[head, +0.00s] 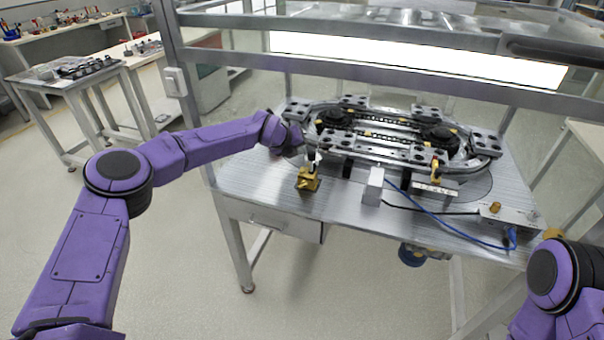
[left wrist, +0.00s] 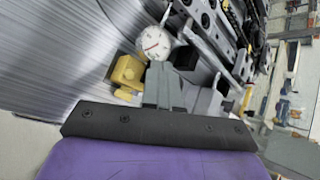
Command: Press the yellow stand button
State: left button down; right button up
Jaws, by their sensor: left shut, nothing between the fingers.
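The yellow stand (head: 308,180) is a small brass-coloured block on the near left part of the metal table. In the left wrist view it shows as a yellow block (left wrist: 125,72) with a rounded bump on its face, which may be the button. A white round dial gauge (left wrist: 153,43) rises beside it. My left gripper (head: 303,150) is shut and empty, just above and behind the stand in the head view. In the left wrist view its closed fingers (left wrist: 163,72) are right of the yellow block; contact cannot be told. My right gripper is not in view.
The oval ring track (head: 395,135) fills the table's back, close behind my left gripper. A white block (head: 374,187) and a control box (head: 508,217) with blue cable stand to the right. Frame posts (head: 178,90) and a top bar enclose the table. The front left tabletop is clear.

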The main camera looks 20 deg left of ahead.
aim_at(302, 171)
pick_arm(q)
notch_tip(302, 171, down, 5)
jog(key=b, duration=0.3)
jog(key=shift+r, duration=0.1)
dwell(1.7)
jog(key=shift+f+b, duration=0.45)
jog(key=shift+b, duration=0.15)
jog(key=shift+f+b, duration=0.4)
jog(key=shift+b, duration=0.1)
dwell(0.4)
jog(key=shift+r, duration=0.8)
